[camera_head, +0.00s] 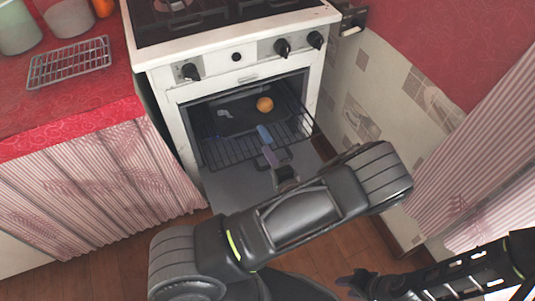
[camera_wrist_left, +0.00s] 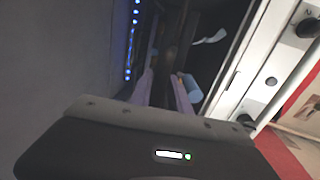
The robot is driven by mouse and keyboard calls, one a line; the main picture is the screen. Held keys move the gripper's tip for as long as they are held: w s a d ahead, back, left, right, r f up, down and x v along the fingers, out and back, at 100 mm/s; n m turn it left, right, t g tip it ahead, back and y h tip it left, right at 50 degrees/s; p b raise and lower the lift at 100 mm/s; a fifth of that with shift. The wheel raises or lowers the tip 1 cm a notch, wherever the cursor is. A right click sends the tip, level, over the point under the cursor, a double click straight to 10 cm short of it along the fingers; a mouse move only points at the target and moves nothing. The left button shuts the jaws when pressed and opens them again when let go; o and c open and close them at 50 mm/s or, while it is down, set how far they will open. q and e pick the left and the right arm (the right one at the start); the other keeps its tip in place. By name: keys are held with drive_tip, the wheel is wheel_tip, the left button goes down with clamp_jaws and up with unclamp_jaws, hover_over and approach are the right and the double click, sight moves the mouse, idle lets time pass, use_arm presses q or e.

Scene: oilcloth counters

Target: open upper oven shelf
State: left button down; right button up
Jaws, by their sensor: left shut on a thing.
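The white oven (camera_head: 180,125) stands open, its door (camera_head: 235,190) lowered in front. Inside is a dark wire shelf (camera_head: 226,155). An orange ball-like thing (camera_head: 264,104) and a small pale piece (camera_head: 224,113) show above it. My left gripper (camera_head: 266,143) reaches over the door to the front of the shelf and is shut on its front edge. In the left wrist view the two fingers (camera_wrist_left: 165,88) lie on either side of a dark part; the exact contact is dim. My right gripper (camera_head: 352,284) is low at the right, its fingers unclear.
A red counter (camera_head: 85,105) with a wire rack (camera_head: 68,63) and canisters is left of the oven. Striped curtains (camera_head: 95,190) hang below it. A tiled wall (camera_head: 375,100) is close on the right. Stove knobs (camera_head: 282,48) project above the oven opening.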

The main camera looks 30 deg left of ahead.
use_arm(q)
drive_tip(key=shift+s+f, duration=0.2)
drive_tip(key=shift+f, duration=0.25)
drive_tip(key=c, duration=1.5)
unclamp_jaws()
drive_tip(key=shift+o, duration=0.5)
drive_tip(key=shift+w+r, duration=0.15)
drive_tip(key=v, duration=0.7)
drive_tip(key=shift+s+d+p, duration=0.25)
drive_tip(key=shift+d+p, duration=0.05)
drive_tip(key=shift+p, duration=0.15)
drive_tip(key=shift+r, duration=0.15)
